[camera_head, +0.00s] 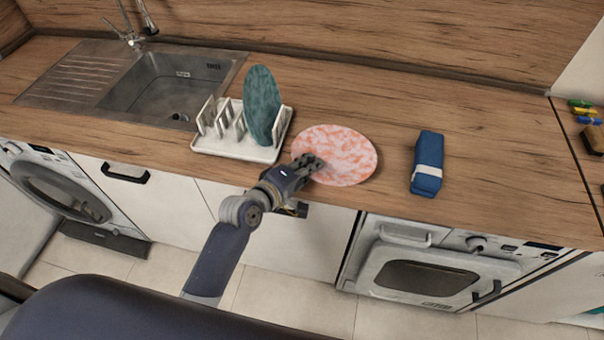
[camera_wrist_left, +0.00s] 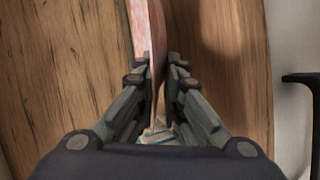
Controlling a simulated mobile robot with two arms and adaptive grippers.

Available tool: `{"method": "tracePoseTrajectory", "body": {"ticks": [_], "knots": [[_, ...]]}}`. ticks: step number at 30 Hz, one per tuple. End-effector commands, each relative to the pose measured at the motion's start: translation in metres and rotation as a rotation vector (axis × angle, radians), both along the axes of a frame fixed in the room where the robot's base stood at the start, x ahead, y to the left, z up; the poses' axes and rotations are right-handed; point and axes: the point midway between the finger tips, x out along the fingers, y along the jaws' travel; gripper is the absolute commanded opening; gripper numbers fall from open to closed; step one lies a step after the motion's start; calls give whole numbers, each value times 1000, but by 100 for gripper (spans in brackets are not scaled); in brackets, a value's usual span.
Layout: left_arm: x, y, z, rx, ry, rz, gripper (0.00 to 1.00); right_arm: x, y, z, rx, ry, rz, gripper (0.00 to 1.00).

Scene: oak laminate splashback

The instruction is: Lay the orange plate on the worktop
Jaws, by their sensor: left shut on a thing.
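The orange plate (camera_head: 340,153), mottled pink-orange and white, is over the worktop (camera_head: 480,190) near its front edge, right of the dish rack. My left gripper (camera_head: 314,163) is shut on the plate's near-left rim. In the left wrist view the plate (camera_wrist_left: 150,30) shows almost edge-on between the fingers of my left gripper (camera_wrist_left: 160,68), with worktop wood on both sides. A dark shadow lies beside it there. I cannot tell whether the plate touches the worktop or is slightly above it. My right gripper is not in view.
A white dish rack (camera_head: 222,146) holding a green plate (camera_head: 262,105) stands close left of the orange plate. A blue packet with a white band (camera_head: 427,165) lies to the right. The sink (camera_head: 165,85) is at the back left. Worktop behind the plate is clear.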

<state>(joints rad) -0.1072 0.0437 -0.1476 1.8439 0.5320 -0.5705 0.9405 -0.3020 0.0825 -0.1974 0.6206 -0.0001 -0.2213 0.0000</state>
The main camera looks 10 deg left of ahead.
Motion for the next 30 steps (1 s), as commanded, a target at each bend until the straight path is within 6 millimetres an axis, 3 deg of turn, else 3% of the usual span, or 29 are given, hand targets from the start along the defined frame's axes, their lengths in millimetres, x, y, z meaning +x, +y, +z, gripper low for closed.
{"method": "tracePoseTrajectory", "body": {"ticks": [13, 30], "knots": [[41, -19, -9, -2, -2, 0, 0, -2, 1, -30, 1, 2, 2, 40], [76, -35, -24, -1, -2, 1, 0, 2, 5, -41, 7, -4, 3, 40]]}}
